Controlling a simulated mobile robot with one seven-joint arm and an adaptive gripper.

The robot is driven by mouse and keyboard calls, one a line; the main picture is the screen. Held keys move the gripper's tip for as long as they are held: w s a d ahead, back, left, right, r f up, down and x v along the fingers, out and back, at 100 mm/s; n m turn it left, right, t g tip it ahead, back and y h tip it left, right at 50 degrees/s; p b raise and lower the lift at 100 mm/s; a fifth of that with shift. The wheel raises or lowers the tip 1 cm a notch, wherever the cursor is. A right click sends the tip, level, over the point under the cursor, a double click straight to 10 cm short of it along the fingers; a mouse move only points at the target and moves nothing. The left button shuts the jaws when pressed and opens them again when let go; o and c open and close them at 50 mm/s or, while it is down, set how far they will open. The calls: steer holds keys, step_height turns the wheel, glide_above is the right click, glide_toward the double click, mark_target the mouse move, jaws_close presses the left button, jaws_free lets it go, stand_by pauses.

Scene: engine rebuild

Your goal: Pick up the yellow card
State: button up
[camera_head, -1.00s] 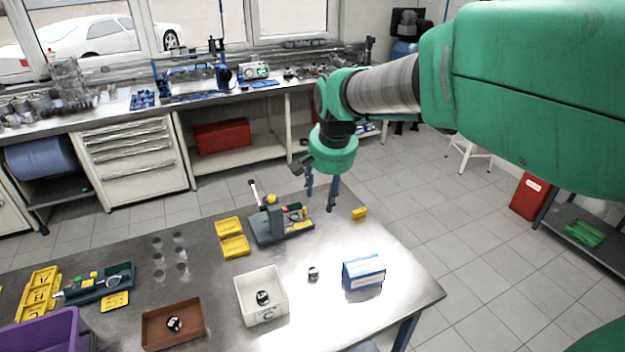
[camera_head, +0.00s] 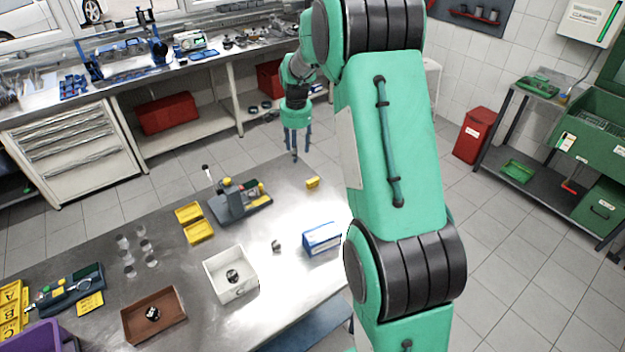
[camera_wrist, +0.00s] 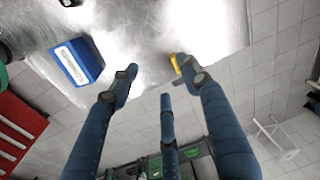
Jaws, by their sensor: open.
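A flat yellow card (camera_head: 90,303) with dark marks lies on the metal table (camera_head: 290,315) at the lower left in the head view. A small yellow piece (camera_head: 312,183) lies near the table's far right edge; I cannot tell whether it is a card. It also shows in the wrist view (camera_wrist: 175,63), partly hidden by a finger. My gripper (camera_head: 296,140) appears above and beyond that edge in the head view, apart from the small yellow piece. In the wrist view my gripper (camera_wrist: 158,75) has its fingers spread and nothing between them.
A blue and white box (camera_head: 322,238), a white bin (camera_head: 247,290), a brown tray (camera_head: 130,325) and two yellow trays (camera_head: 198,232) stand on the table. A grey fixture (camera_head: 225,205) is near the far edge. A red bin (camera_head: 474,135) stands on the floor at right.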

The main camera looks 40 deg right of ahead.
mark_target(313, 181)
steer(key=w+d+f+m+g+p, duration=0.1)
steer(key=w+d+f+m+p, duration=0.2)
steer(key=d+f, duration=0.6)
steer(key=shift+d+f+p, duration=0.2)
steer(key=shift+f+p, duration=0.25)
steer(key=shift+f, duration=0.25)
steer(key=shift+w+f, duration=0.1)
steer(key=shift+f, duration=4.2)
steer(key=shift+f+p, duration=0.4)
steer(key=shift+f, duration=2.2)
steer(key=c, duration=1.1)
